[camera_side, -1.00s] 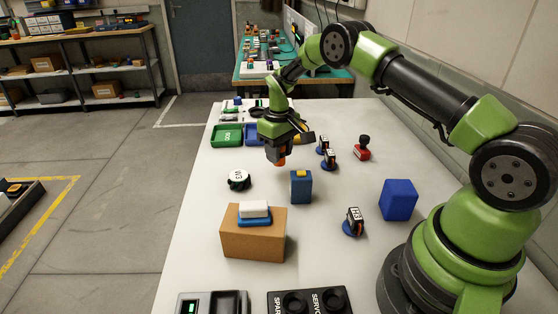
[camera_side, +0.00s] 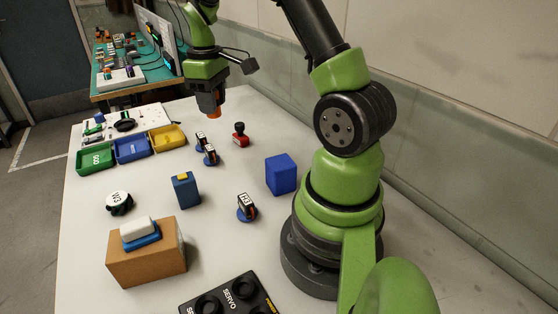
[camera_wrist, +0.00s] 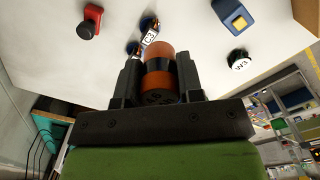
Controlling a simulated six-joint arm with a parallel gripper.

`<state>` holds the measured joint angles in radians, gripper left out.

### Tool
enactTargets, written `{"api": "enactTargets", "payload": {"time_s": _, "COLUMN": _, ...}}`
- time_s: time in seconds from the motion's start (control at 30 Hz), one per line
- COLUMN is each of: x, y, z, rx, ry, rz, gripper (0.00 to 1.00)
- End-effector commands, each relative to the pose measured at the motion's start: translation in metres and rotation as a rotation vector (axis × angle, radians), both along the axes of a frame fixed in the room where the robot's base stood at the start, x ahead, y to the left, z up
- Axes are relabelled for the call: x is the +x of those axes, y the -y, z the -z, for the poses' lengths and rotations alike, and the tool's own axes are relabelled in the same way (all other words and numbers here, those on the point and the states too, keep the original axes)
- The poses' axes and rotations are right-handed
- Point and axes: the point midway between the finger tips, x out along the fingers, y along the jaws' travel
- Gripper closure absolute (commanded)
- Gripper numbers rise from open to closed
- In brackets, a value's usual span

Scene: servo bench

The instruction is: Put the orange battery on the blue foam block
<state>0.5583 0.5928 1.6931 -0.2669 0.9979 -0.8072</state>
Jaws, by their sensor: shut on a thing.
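The orange battery (camera_wrist: 159,62), a cylinder with a dark band, is between the two fingers of my gripper (camera_wrist: 160,78) in the wrist view. My gripper (camera_side: 211,106) is shut on it. In the side view its orange end (camera_side: 214,114) shows below the jaws, held above the far part of the bench. The blue foam block (camera_side: 281,174) is a plain cube on the white bench, close to my arm's base. It is nearer the camera and right of my gripper, and its top is bare. I cannot make it out in the wrist view.
A blue box with a yellow top (camera_side: 185,190) and a cardboard box (camera_side: 147,262) stand left. Green, blue and yellow trays (camera_side: 166,138) lie behind.

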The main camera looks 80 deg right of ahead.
Motion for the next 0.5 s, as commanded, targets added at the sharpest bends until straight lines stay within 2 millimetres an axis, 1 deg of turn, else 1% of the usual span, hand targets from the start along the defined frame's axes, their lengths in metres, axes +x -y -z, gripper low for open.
{"api": "enactTargets", "payload": {"time_s": 0.03, "x": -0.022, "y": 0.004, "z": -0.007, "rx": -0.001, "ry": 0.001, "rz": 0.007, "gripper": 0.92}}
{"api": "enactTargets", "payload": {"time_s": 0.1, "x": -0.051, "y": 0.006, "z": -0.013, "rx": -0.002, "ry": 0.002, "rz": 0.003, "gripper": 0.93}}
{"api": "enactTargets", "payload": {"time_s": 0.2, "x": -0.088, "y": 0.002, "z": -0.018, "rx": -0.001, "ry": 0.004, "rz": -0.002, "gripper": 0.93}}
{"api": "enactTargets", "payload": {"time_s": 0.3, "x": -0.117, "y": -0.005, "z": -0.021, "rx": -0.001, "ry": 0.003, "rz": -0.006, "gripper": 0.92}}
{"api": "enactTargets", "payload": {"time_s": 0.33, "x": -0.124, "y": -0.007, "z": -0.021, "rx": 0.0, "ry": 0.003, "rz": -0.009, "gripper": 0.92}}
{"api": "enactTargets", "payload": {"time_s": 0.4, "x": -0.138, "y": -0.013, "z": -0.021, "rx": 0.0, "ry": 0.004, "rz": -0.011, "gripper": 0.92}}
{"api": "enactTargets", "payload": {"time_s": 0.5, "x": -0.15, "y": -0.018, "z": -0.021, "rx": 0.001, "ry": 0.003, "rz": -0.015, "gripper": 0.92}}
